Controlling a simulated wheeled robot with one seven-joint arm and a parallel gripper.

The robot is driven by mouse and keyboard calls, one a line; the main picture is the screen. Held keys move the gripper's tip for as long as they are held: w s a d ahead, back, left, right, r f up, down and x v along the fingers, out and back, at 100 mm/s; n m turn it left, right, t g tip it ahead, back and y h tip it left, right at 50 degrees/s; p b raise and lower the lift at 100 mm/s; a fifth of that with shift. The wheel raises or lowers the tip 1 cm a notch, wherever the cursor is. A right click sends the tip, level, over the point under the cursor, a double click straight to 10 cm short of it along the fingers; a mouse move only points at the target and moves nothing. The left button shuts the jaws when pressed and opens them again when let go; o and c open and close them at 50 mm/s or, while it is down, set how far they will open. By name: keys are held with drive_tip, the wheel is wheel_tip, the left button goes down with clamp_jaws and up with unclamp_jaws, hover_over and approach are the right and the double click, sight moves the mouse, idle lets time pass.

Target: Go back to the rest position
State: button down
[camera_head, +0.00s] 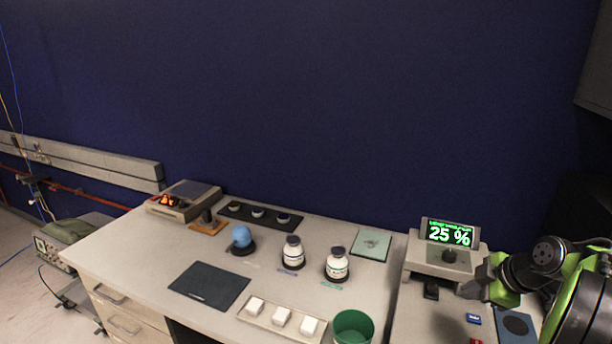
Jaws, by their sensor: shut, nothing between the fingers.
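My gripper (473,290) is at the right, at the end of my green and black arm. It is shut with nothing held. It is over the right-hand bench, in front of and right of a grey device (428,259) whose display (450,233) reads "25 %" in green. My arm comes in from the right edge and hides part of that bench.
On the main bench (150,255) stand two white bottles (293,257) (337,267), a blue round object (241,237), a dark mat (209,285), a tray with white blocks (267,319), a green cup (352,328) and a scale (183,201). A blue wall (300,100) is behind.

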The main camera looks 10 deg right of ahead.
drive_tip(key=s+a+r+m, duration=0.1)
drive_tip(key=a+r+m, duration=0.15)
drive_tip(key=a, duration=0.45)
drive_tip(key=s+a+r+m+g, duration=0.1)
drive_tip(key=s+a+r, duration=0.15)
drive_tip(key=a, duration=0.55)
drive_tip(key=a+r+m, duration=0.2)
drive_tip(key=a+r, duration=0.1)
drive_tip(key=a, duration=0.4)
drive_tip(key=s+a+f+m, duration=0.1)
drive_tip(key=s+a+m, duration=0.2)
drive_tip(key=s, duration=0.5)
drive_tip(key=s+a+f+m+h, duration=0.1)
drive_tip(key=s+a+f+m, duration=0.1)
drive_tip(key=s+a, duration=0.3)
drive_tip(key=s+m, duration=0.1)
drive_tip(key=s, duration=0.2)
drive_tip(key=shift+f+h, duration=0.2)
drive_tip(key=shift+h, duration=0.1)
drive_tip(key=shift+w, duration=0.1)
